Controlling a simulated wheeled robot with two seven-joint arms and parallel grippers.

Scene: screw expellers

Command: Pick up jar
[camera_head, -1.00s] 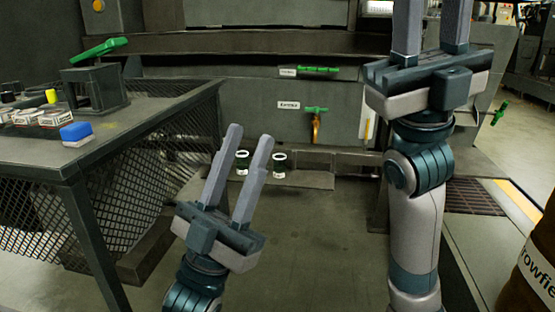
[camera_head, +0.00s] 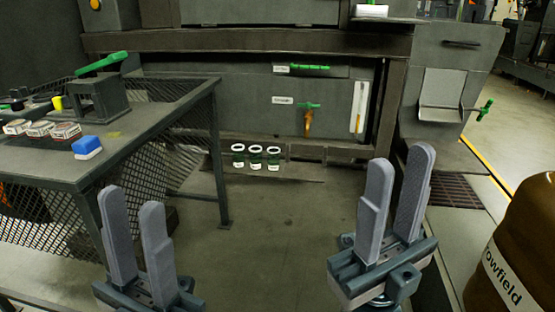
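Three dark green jars with white rims and white labels stand in a row on a low ledge at the foot of the machine: a left jar (camera_head: 238,156), a middle jar (camera_head: 256,157) and a right jar (camera_head: 274,158). My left gripper (camera_head: 133,207) is open and empty, in front of the table's near leg and nearer to me than the jars. My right gripper (camera_head: 397,180) is open and empty, to the right of the jars and also nearer to me. Neither gripper touches a jar.
A metal table (camera_head: 150,134) with mesh sides stands at left, holding small boxes (camera_head: 66,132), a blue item (camera_head: 87,147) and a green-handled device (camera_head: 95,92). A brown barrel (camera_head: 522,245) is at right. The floor (camera_head: 260,240) between my grippers is clear.

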